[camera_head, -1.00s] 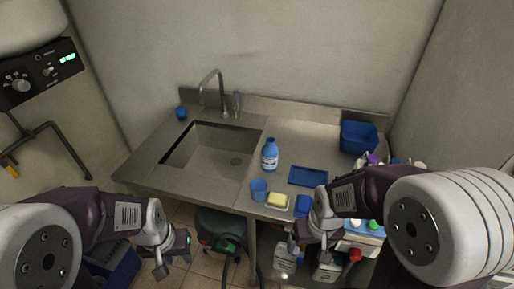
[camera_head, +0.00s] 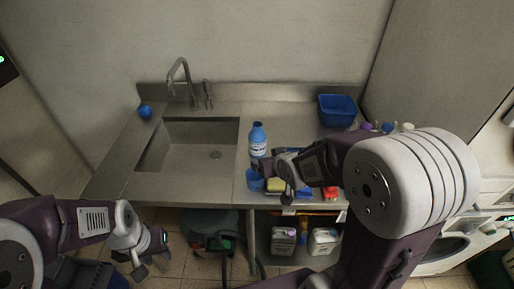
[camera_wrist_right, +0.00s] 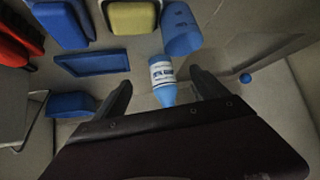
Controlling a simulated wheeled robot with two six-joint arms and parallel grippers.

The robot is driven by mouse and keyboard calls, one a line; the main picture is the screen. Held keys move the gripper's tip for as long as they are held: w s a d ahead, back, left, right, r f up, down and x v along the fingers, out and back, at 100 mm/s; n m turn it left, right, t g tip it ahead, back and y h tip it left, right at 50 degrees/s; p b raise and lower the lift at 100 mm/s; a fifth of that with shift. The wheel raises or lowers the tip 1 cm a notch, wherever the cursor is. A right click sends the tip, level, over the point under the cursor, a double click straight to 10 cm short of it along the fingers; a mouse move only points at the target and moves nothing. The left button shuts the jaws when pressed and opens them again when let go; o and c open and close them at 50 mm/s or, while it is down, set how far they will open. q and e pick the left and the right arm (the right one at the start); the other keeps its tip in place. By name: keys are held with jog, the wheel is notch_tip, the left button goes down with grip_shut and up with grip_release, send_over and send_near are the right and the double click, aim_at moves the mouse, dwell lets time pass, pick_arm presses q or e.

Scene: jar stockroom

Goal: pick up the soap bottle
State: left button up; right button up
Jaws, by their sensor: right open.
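The soap bottle (camera_head: 257,141) is blue with a white label. It stands upright on the counter, right of the sink. My right gripper (camera_head: 273,183) is open and low over the counter's front part, close to the bottle on its near side. In the right wrist view the bottle (camera_wrist_right: 162,78) shows beyond and between the two open fingers, with nothing gripped; I cannot tell whether they touch it. My left gripper (camera_head: 153,256) is open and empty, in front of the counter and below the sink.
A blue cup (camera_head: 254,181) and a yellow sponge (camera_wrist_right: 131,17) sit near the bottle. A blue tray (camera_wrist_right: 93,63) lies beside them, partly hidden by my arm in the head view. A blue bin (camera_head: 337,109) stands at the back right. The sink (camera_head: 190,145) is empty.

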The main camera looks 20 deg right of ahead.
aim_at(260, 145)
jog(key=w+f+t+b, duration=0.1)
jog(key=w+t+b, duration=0.3)
jog(key=w+b, duration=0.2)
jog(key=shift+d+f+b, duration=0.25)
jog(key=shift+d+b, duration=0.05)
jog(key=shift+b, duration=0.4)
jog(key=x, duration=0.9)
jog(key=shift+a+f, duration=0.15)
jog(key=shift+f, duration=0.2)
jog(key=shift+s+r, duration=0.1)
jog(key=shift+s, duration=0.05)
jog(key=c, duration=1.6)
jog(key=shift+r, duration=0.1)
jog(key=shift+r+p, duration=1)
jog(key=shift+r, duration=3.95)
